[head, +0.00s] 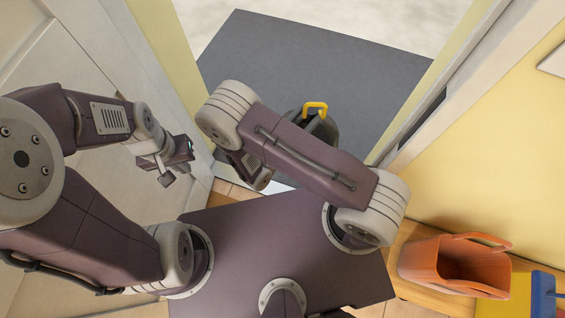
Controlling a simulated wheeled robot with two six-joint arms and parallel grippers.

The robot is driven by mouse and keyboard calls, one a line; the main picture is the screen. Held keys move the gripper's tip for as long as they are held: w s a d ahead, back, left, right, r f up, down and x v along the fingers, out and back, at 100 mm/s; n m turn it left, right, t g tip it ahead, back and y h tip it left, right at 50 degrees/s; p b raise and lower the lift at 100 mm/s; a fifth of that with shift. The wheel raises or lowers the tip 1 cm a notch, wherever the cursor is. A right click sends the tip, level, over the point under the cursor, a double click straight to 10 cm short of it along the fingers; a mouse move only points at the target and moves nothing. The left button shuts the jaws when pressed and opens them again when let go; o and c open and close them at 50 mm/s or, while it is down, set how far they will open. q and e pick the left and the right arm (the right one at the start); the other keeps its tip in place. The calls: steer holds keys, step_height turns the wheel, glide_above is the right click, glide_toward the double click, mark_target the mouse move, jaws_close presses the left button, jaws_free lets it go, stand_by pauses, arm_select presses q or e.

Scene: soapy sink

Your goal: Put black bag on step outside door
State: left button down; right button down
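The black bag (327,128) shows only in part, a dark shape with a yellow handle or tie (315,107) on top. It is beyond my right arm, over the near part of the dark grey step (310,60) outside the open doorway. My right arm hides its lower part, so I cannot tell whether it rests on the step. My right gripper is hidden behind that arm, and I cannot tell whether it touches the bag. My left gripper (177,175) is empty, with its fingers apart, beside the pale door at the left.
An orange basket (424,262) stands on a wooden surface at the lower right, next to a blue and yellow item (543,293). Door frame edges (425,125) border the opening on the right. The far part of the step is clear.

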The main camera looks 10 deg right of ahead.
steer(key=w+f+n+t+y+b, duration=0.1)
steer(key=w+f+b, duration=0.2)
steer(key=f+b, duration=0.4)
steer(key=w+a+f+n+t+y+b, duration=0.1)
steer(key=w+f+b, duration=0.2)
steer(key=f+b, duration=0.4)
steer(key=w+a+f+n+t+y+b, duration=0.1)
steer(key=w+f+b, duration=0.2)
steer(key=f+b, duration=0.5)
steer(key=shift+a+f+y, duration=0.15)
steer(key=shift+f, duration=0.85)
steer(key=shift+a+f+y, duration=0.1)
steer(key=shift+f+y, duration=0.05)
steer(key=shift+f, duration=0.85)
steer(key=w+d+f+n+t+y+b, duration=0.2)
steer(key=w+d+f+y+b, duration=0.15)
steer(key=w+d+f, duration=0.7)
steer(key=w+a+f+b, duration=0.4)
steer(key=a+f+b, duration=0.6)
steer(key=f+b, duration=0.2)
steer(key=shift+f, duration=0.9)
steer(key=c, duration=0.9)
jaws_free()
steer(key=shift+f+h, duration=0.1)
steer(key=shift+h, duration=0.15)
steer(key=shift+o, duration=0.2)
